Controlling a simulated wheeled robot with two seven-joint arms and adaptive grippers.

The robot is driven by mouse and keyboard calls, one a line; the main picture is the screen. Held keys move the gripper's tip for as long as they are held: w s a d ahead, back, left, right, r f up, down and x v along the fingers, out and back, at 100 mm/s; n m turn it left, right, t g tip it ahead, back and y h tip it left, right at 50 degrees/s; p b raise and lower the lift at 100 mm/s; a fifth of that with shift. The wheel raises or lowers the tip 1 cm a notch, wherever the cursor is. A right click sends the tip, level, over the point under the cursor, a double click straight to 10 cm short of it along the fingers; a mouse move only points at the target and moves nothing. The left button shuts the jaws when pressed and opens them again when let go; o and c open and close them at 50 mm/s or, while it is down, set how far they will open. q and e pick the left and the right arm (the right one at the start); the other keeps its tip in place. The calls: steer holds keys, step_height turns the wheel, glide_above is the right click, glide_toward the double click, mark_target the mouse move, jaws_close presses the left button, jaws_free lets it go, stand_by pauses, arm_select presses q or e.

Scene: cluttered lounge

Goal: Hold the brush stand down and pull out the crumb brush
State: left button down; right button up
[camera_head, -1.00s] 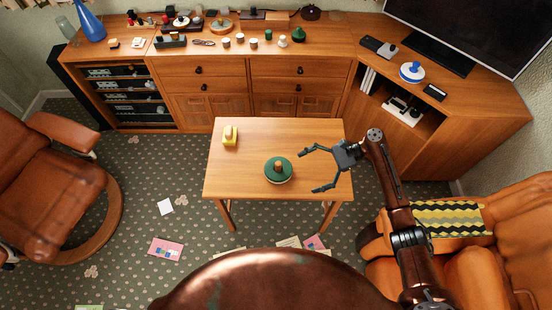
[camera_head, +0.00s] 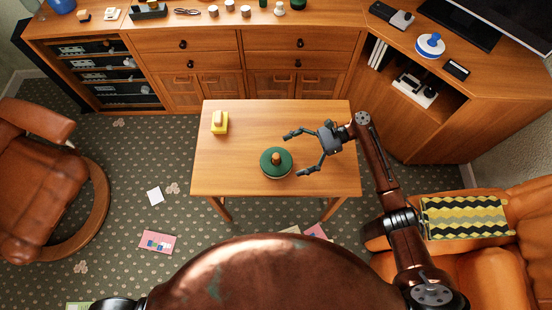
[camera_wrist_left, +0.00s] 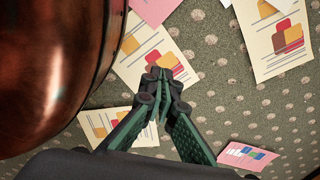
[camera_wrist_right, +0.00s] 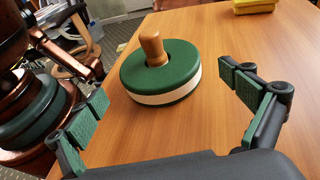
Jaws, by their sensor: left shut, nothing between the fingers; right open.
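The brush stand (camera_head: 268,172) is a low green disc with a pale band, on the small wooden table. A wooden knob-like handle, which I take for the crumb brush (camera_head: 276,158), stands up from its middle. In the right wrist view the stand (camera_wrist_right: 130,85) and the upright handle (camera_wrist_right: 153,48) lie ahead, between the fingers in the picture. My right gripper (camera_head: 298,154) is open and empty, just right of the stand, apart from it. My left gripper (camera_wrist_left: 160,74) is shut and empty, with the floor behind it. Any bristles are hidden.
A yellow block-like object (camera_head: 219,124) sits at the table's (camera_head: 320,115) back left. The table's right part is clear. Papers (camera_head: 158,242) lie on the floor. A brown chair (camera_head: 35,170) stands left, an orange seat (camera_head: 470,275) right, a cabinet (camera_head: 210,55) behind.

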mark_target(283, 159)
steer(key=x, duration=0.2)
steer(key=p+x, duration=0.1)
steer(key=shift+s+a+r, duration=0.1)
steer(key=shift+s+a, duration=0.1)
steer(key=shift+a, duration=0.25)
arm_select(q)
steer(key=shift+s+a+f, duration=0.1)
steer(key=shift+s+f, duration=0.2)
steer(key=shift+s, duration=0.55)
steer(key=shift+s+a+f, duration=0.1)
steer(key=shift+s+f, duration=0.2)
steer(key=shift+s, duration=0.55)
arm_select(e)
steer(key=shift+s+a+f, duration=0.15)
steer(key=shift+a+f, duration=0.25)
steer(key=shift+a, duration=0.15)
steer(key=shift+c, duration=0.4)
